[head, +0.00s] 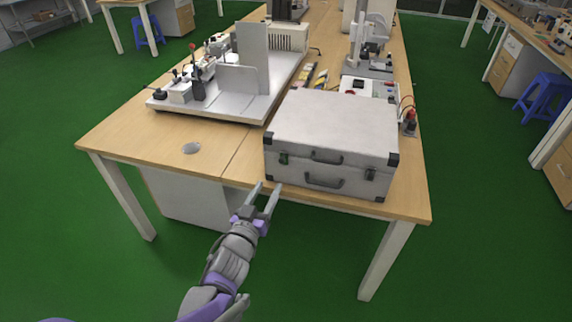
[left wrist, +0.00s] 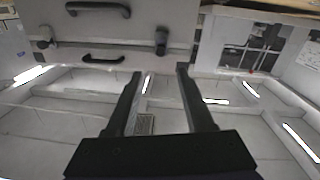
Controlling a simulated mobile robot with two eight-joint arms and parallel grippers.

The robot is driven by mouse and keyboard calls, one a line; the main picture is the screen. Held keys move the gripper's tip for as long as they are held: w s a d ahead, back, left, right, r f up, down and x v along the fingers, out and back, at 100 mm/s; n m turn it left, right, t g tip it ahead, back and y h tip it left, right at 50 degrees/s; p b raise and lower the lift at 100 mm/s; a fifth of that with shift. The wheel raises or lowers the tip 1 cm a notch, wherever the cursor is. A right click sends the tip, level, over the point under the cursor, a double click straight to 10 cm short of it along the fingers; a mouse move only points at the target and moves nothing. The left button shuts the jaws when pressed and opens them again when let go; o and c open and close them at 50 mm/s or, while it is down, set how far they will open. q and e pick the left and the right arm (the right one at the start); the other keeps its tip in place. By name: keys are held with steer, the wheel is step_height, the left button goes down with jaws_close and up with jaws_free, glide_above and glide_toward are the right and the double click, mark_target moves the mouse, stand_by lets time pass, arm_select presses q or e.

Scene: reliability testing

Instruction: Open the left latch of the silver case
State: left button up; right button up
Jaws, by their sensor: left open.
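The silver case (head: 330,122) lies closed on the front right of the wooden table, its front face toward me. Its left latch (head: 284,158) is a small dark fitting near the front's left end; I cannot tell its exact position. My left gripper (head: 267,186) is open and empty, in front of and a little below this latch, apart from it. The left wrist view is upside down; there the latch (left wrist: 161,40) appears just beyond and between the fingertips (left wrist: 158,72). The right latch (left wrist: 43,37) is farther left there. My right gripper is in neither view.
Two dark handles, upper (head: 326,157) and lower (head: 324,182), are on the case front. A metal instrument on a base plate (head: 225,98) stands behind left. A small red-topped device (head: 410,122) sits right of the case. The table's front left (head: 150,135) is mostly clear.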

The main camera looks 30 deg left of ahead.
mark_target(281, 161)
arm_select(q)
steer(key=w, duration=0.3)
steer(key=w+a, duration=0.1)
steer(key=w, duration=0.2)
steer(key=w+a, duration=0.1)
steer(key=w, duration=0.2)
steer(key=shift+w+b, duration=0.4)
jaws_close()
